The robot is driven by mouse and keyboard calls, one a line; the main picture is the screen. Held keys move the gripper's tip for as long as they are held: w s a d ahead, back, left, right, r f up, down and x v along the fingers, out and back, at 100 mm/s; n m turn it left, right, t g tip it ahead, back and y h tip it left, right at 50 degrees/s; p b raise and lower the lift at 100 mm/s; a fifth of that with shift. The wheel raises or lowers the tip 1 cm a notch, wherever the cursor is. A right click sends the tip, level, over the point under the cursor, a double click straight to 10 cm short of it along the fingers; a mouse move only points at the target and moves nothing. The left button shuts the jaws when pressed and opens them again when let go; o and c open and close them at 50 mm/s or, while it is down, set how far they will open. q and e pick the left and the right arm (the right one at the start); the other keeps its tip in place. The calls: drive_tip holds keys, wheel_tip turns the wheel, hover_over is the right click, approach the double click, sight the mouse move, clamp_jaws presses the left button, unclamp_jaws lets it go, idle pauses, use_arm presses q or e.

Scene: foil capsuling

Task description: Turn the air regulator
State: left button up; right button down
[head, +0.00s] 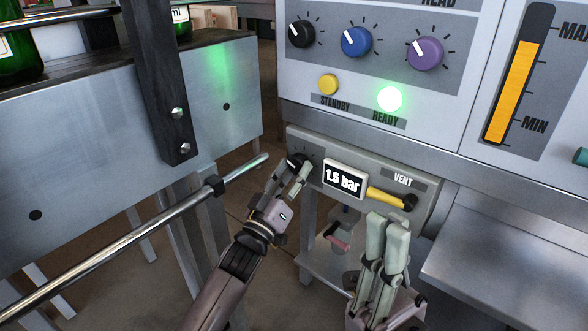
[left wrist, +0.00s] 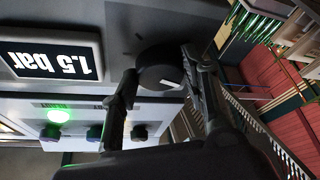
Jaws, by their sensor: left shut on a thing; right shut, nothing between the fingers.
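The air regulator knob is a black round knob (head: 294,161) on the grey lower panel, left of the display. In the left wrist view the knob (left wrist: 160,68) sits between the fingers and has a white mark on its face. My left gripper (head: 298,178) is shut on this knob, and its fingers hide part of it in the head view. The pressure display (head: 344,179) reads 1.5 bar; it also shows upside down in the left wrist view (left wrist: 52,56). My right gripper (head: 387,226) is shut and empty, in front of the panel below the yellow vent lever.
The yellow vent lever (head: 388,198) is right of the display. Above are black (head: 301,33), blue (head: 356,41) and purple (head: 425,53) knobs, a yellow standby button (head: 328,84) and a lit green ready light (head: 389,98). A metal rail (head: 130,238) runs at the left.

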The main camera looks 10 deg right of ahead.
use_arm(q)
drive_tip(key=shift+w+a+m+g+h+p, duration=0.15)
drive_tip(key=shift+m+g+h, duration=0.25)
drive_tip(key=shift+m, duration=0.6)
drive_tip(key=shift+s+d+m+g+h+p, duration=0.15)
drive_tip(key=shift+m+g+h, duration=0.25)
drive_tip(key=shift+m, duration=0.6)
drive_tip(key=shift+w+a+f, duration=0.1)
drive_tip(key=o, duration=1.1)
drive_tip(key=shift+o, duration=0.2)
drive_tip(key=v, duration=1.2)
drive_tip(key=shift+f, duration=0.1)
